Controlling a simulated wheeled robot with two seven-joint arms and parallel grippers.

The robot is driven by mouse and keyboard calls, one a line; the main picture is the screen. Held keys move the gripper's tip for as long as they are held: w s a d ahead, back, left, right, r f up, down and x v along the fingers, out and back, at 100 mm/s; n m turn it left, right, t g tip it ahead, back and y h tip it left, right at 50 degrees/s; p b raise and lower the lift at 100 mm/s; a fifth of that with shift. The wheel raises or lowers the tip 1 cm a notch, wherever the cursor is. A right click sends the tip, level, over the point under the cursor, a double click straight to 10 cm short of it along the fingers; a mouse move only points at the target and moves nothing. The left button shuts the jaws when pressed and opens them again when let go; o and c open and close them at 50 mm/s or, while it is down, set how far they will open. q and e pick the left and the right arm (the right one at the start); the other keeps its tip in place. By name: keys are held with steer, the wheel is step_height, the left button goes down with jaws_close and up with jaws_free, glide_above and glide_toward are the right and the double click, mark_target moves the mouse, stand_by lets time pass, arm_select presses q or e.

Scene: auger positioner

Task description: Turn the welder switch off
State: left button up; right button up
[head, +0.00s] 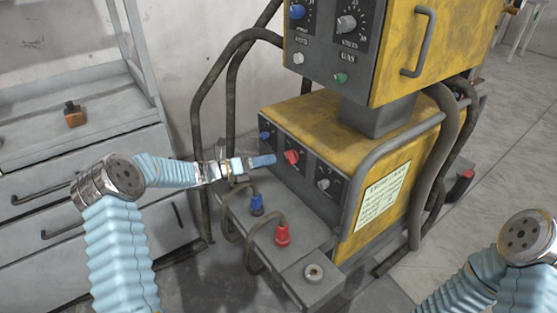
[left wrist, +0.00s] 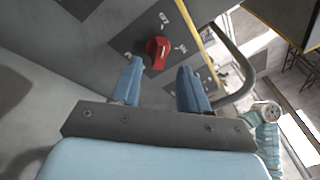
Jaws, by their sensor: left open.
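The yellow welder (head: 340,130) stands on a grey cart. Its lower dark front panel carries a red rotary switch (head: 291,157), with a blue knob (head: 266,136) to its left and a grey knob (head: 323,184) to its right. My left gripper (head: 270,161) is in front of this panel, its blue fingers pointing at the red switch. In the left wrist view the left gripper (left wrist: 161,68) is open, and the red switch (left wrist: 157,50) shows beyond and between its fingertips. I cannot tell any contact. My right arm shows at lower right, but its gripper is out of view.
A blue plug (head: 256,204) and a red plug (head: 283,235) with cables stand on the cart shelf below the panel. Curved pipe rails (head: 373,163) flank the welder. A grey drawer cabinet (head: 90,140) stands at left. The upper welder unit (head: 420,50) overhangs the lower one.

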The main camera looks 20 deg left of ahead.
arm_select(q)
steer(key=v, duration=0.8)
steer(key=shift+b, duration=0.3)
steer(key=shift+s+a, duration=0.1)
